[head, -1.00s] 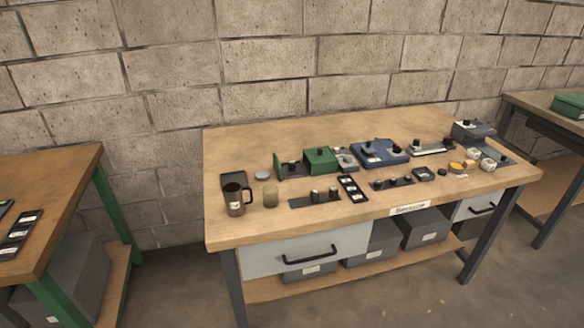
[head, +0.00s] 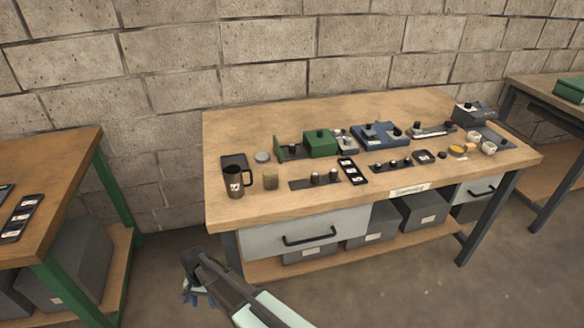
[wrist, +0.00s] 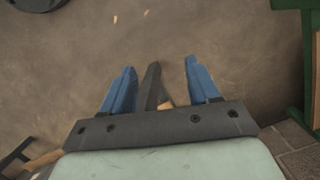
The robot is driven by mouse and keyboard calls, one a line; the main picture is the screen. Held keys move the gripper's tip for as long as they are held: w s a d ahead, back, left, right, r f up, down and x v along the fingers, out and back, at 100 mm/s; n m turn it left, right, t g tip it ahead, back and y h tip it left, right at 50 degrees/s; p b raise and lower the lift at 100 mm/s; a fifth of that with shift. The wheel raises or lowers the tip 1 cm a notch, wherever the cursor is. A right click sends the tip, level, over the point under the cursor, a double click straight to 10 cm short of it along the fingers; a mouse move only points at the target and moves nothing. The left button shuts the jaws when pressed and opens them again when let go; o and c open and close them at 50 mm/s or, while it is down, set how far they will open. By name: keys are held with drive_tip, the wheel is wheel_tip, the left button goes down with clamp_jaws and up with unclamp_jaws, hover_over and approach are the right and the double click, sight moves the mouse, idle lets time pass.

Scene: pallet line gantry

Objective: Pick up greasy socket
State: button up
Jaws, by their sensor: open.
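Small socket-like pieces stand on the workbench (head: 250,128) in the head view. A front-left strip (head: 300,185) bears two pieces, one (head: 316,178) left of the other (head: 333,175). A strip further right bears several small dark pieces (head: 392,164). Which one is the greasy socket I cannot tell; grease is too small to make out. My gripper (head: 190,294) is in front of the bench's left end, below the top and apart from everything on it. In the wrist view my gripper (wrist: 160,66) has its blue fingers apart, with nothing held, above the floor.
A green box (head: 320,143) and a blue unit (head: 378,135) stand behind the strips. The drawer front (head: 280,238) is near my gripper. The bench's back left is clear.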

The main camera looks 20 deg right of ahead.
drive_tip(key=w+a+r+m+t+y, duration=0.1)
drive_tip(key=w+a+r, duration=0.3)
drive_tip(key=a+r, duration=0.75)
drive_tip(key=w+a+r+m+t+y, duration=0.1)
drive_tip(key=w+a+r, duration=0.3)
drive_tip(key=a+r, duration=0.8)
drive_tip(key=w+a+r+m, duration=0.1)
drive_tip(key=w+a+r, duration=0.2)
drive_tip(key=r, duration=0.3)
drive_tip(key=w+a+r+m, duration=0.2)
drive_tip(key=w+a+r, duration=0.15)
drive_tip(key=r, duration=0.25)
drive_tip(key=w+d+r+m, duration=0.2)
drive_tip(key=w+d+r, duration=0.4)
drive_tip(key=w+d, duration=0.35)
drive_tip(key=m+h, duration=0.3)
drive_tip(key=m, duration=0.3)
approach(292, 145)
wheel_tip(292, 145, down, 10)
drive_tip(key=shift+d+f, duration=0.15)
